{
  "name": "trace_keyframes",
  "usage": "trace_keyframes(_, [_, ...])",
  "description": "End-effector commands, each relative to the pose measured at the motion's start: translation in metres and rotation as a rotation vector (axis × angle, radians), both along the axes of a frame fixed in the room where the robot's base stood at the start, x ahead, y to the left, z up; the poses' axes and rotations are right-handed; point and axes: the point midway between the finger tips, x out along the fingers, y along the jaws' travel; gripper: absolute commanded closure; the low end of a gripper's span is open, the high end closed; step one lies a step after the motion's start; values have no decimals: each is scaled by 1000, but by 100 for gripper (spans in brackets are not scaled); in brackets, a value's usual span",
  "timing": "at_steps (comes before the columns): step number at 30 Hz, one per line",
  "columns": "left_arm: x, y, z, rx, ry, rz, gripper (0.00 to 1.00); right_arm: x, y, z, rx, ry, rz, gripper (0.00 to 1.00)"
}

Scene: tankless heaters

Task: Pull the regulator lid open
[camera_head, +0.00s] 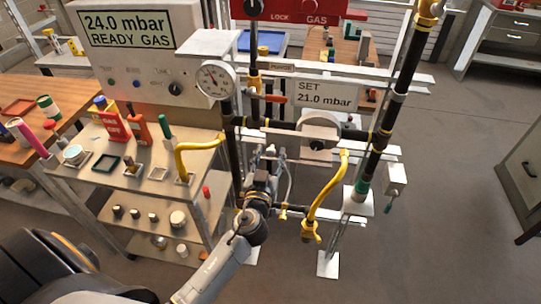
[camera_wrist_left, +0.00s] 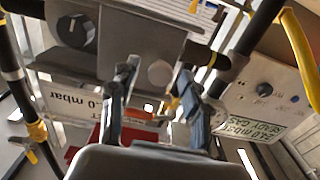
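A grey rounded body (camera_head: 319,128), which looks like the regulator, sits on the black pipe below the "SET 21.0 mbar" sign (camera_head: 324,95). I cannot clearly make out its lid or whether it is open. My left gripper (camera_head: 264,163) is below and left of this body, under the black pipe, and seems apart from it. In the left wrist view the two fingers (camera_wrist_left: 158,72) are spread, with nothing between them. A grey housing with a dark knob (camera_wrist_left: 75,31) is beyond them. My right gripper is not in view.
A pressure gauge (camera_head: 215,79) and a red-handled valve (camera_head: 267,97) are above my left gripper. A cart with tools (camera_head: 130,176) stands at left. Open floor (camera_head: 440,190) lies at right.

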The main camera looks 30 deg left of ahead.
Motion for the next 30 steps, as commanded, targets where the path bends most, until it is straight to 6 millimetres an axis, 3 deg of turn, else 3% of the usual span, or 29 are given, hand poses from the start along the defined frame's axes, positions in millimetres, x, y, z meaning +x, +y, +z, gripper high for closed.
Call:
trace_keyframes(7, [-1,-1,0,-1,0,0,53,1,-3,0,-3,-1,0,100])
trace_keyframes(11, [-13,-4,-1,-3,1,0,53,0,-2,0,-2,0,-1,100])
trace_keyframes(21, [-80,-23,-1,-2,4,1,53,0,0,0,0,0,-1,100])
trace_keyframes(30, [-113,-33,0,1,1,0,53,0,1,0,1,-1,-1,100])
